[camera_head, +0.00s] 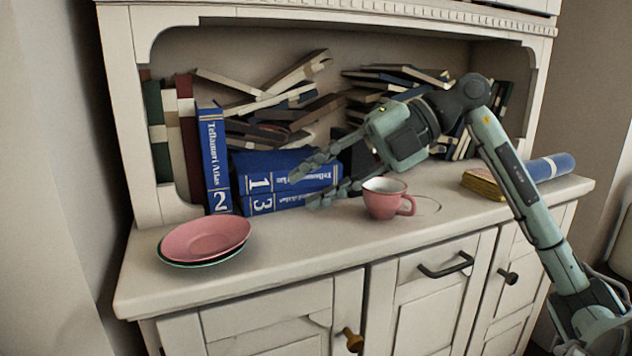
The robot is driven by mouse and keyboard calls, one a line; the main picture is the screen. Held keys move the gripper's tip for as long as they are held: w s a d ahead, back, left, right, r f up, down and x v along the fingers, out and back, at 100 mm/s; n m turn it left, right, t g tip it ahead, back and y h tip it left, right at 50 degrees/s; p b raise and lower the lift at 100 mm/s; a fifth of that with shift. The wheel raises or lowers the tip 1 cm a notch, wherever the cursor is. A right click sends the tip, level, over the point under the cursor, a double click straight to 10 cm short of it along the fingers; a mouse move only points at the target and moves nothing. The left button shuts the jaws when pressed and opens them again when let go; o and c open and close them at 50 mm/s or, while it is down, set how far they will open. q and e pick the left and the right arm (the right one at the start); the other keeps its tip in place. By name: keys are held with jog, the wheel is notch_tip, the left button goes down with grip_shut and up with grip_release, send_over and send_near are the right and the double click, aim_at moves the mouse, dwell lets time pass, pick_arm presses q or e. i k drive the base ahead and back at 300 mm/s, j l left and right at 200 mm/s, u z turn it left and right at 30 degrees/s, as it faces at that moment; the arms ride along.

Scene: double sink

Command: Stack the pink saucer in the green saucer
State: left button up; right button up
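The pink saucer (205,238) lies at the left end of the cabinet top. My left gripper is not in view.
A pink cup (383,199) stands on the cabinet top below my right gripper. Blue atlas volumes (214,160) and many jumbled books fill the shelf behind. A yellow book (483,183) and a blue roll-like object (550,167) lie at the right. The front left counter is clear.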

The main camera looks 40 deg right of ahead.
aim_at(209, 236)
jog(key=k, duration=1.5)
